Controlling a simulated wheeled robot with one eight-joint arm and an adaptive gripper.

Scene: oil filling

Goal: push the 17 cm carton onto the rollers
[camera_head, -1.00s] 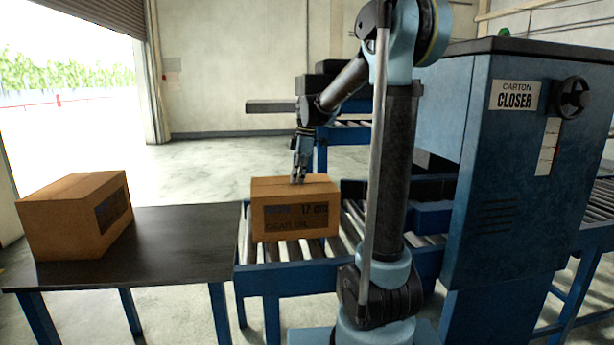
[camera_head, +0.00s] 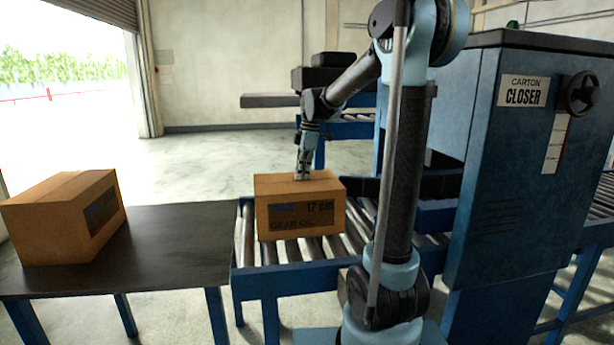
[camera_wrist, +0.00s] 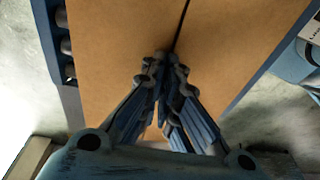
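The carton marked 17 cm (camera_head: 300,212) is brown, closed and upright. It sits on the roller conveyor (camera_head: 250,249), to the right of the dark table. My gripper (camera_head: 301,177) points down at the top of this carton, near its middle. In the wrist view my gripper (camera_wrist: 164,66) has its fingertips together, close over the carton top (camera_wrist: 120,50) beside the dark centre seam. Nothing shows between the fingertips. I cannot tell whether they touch the carton.
Another brown carton (camera_head: 62,219) stands on the dark table (camera_head: 170,250) at the left. The blue carton closer (camera_head: 530,150) with a black handwheel (camera_head: 578,93) stands at the right. A further conveyor (camera_head: 346,133) is behind. Open floor lies at the back left.

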